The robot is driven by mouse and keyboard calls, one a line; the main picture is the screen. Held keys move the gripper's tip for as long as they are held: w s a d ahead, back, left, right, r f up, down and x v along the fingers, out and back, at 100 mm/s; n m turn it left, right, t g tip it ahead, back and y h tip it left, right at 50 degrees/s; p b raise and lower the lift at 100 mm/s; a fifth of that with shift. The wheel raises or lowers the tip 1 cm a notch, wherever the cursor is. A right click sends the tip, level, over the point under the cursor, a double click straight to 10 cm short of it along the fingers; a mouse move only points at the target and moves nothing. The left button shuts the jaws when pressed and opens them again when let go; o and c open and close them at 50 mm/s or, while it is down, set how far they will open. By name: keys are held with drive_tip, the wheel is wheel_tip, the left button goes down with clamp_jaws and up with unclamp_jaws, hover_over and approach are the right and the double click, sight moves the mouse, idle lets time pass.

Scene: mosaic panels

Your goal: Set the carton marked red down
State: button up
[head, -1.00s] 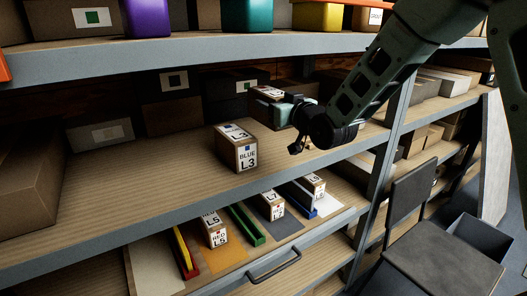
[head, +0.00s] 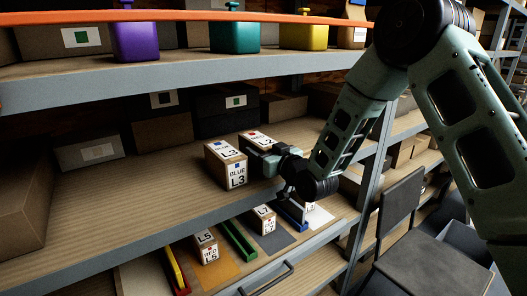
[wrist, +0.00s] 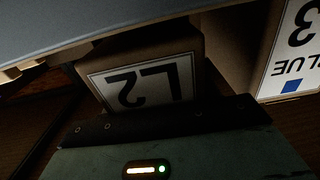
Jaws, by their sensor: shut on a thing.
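A carton with a small red mark on its top (head: 257,138) is held in my gripper (head: 266,160) at the middle shelf. It stands just behind and to the right of the carton marked BLUE L3 (head: 226,166). In the wrist view the held carton shows an upside-down L2 label (wrist: 145,85) in front of my gripper's green body (wrist: 170,150). The BLUE carton (wrist: 292,55) is at the right of that view. My gripper is shut on the held carton. Its underside is hidden, so I cannot tell whether it touches the shelf.
The middle shelf (head: 130,195) has bare board left of the BLUE carton. Dark boxes (head: 227,115) stand behind. Below, a pull-out shelf holds a RED L5 carton (head: 206,248), an L7 carton (head: 263,219) and coloured dividers. A grey upright (head: 372,205) stands at right.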

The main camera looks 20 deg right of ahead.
drive_tip(key=shift+f, duration=0.25)
drive_tip(key=shift+f+b, duration=0.2)
drive_tip(key=shift+b, duration=0.1)
drive_tip(key=o, duration=1.6)
drive_tip(key=shift+f, duration=0.1)
drive_tip(key=shift+p, duration=0.55)
drive_tip(key=v, duration=1.2)
drive_tip(key=shift+r+b, duration=0.25)
drive_tip(key=shift+b, duration=0.05)
drive_tip(key=shift+s+d+p, duration=0.1)
drive_tip(key=shift+p, duration=1.1)
